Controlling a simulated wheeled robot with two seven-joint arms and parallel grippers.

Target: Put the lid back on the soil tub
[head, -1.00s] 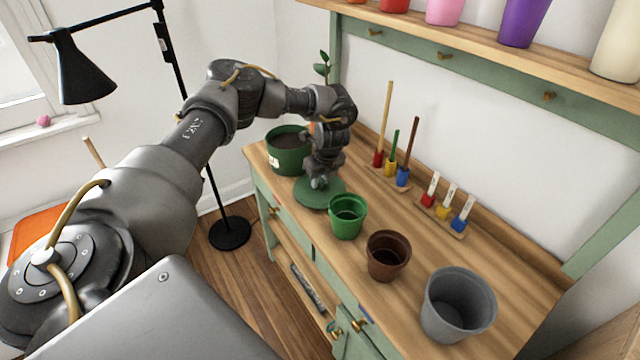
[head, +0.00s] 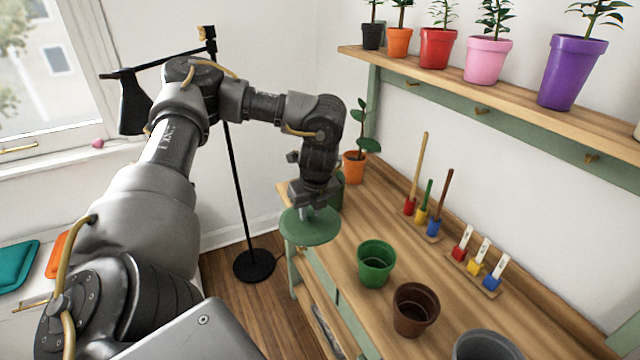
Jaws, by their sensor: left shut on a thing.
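The round green lid (head: 309,232) is in my left gripper (head: 308,209), which is shut on it from above. The lid looks about level and appears raised over the front left edge of the bench. The green soil tub (head: 338,192) stands at the bench's far left end. My left gripper and wrist hide most of it, so only a strip of its right side shows. Its opening and the soil are hidden. My right gripper is not in view.
A green pot (head: 376,263), a brown pot (head: 415,308) and a grey pot (head: 486,346) line the bench (head: 385,225) front. Small tools stand along the back. An orange potted plant (head: 354,167) is behind the tub. A lamp (head: 240,190) stands left of the bench.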

